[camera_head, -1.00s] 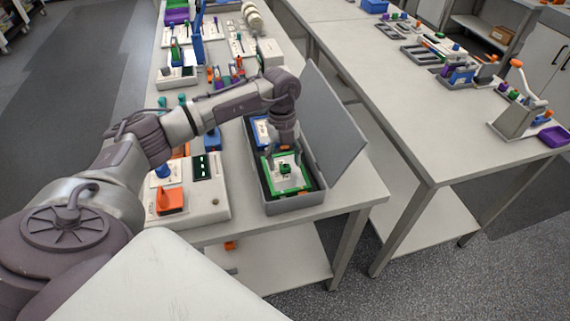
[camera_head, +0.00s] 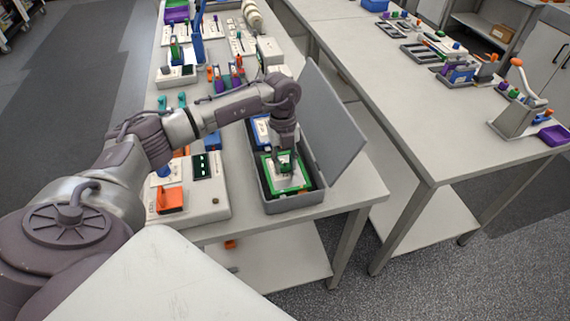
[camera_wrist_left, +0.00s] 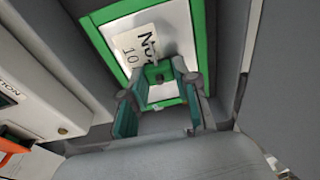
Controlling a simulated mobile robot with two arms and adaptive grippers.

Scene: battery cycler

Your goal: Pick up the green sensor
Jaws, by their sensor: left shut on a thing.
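The green sensor (camera_wrist_left: 112,54) is a flat white panel with a green frame and a small green knob in its middle. It lies inside the open grey case (camera_head: 268,203) in the head view, where its green frame (camera_head: 271,186) shows below my gripper. My left gripper (camera_head: 284,164) points down into the case and is shut on the sensor's knob. In the wrist view the left gripper's two fingers (camera_wrist_left: 158,92) stand on either side of the dark green knob (camera_wrist_left: 158,72). A paper label with "10" lies on the panel. My right gripper is in neither view.
The case's grey lid (camera_head: 335,118) stands open at its right side. A blue-edged white item (camera_head: 261,128) lies in the back of the case. A white device with an orange switch (camera_head: 170,199) stands close on the left. A second table (camera_head: 420,130) is at right.

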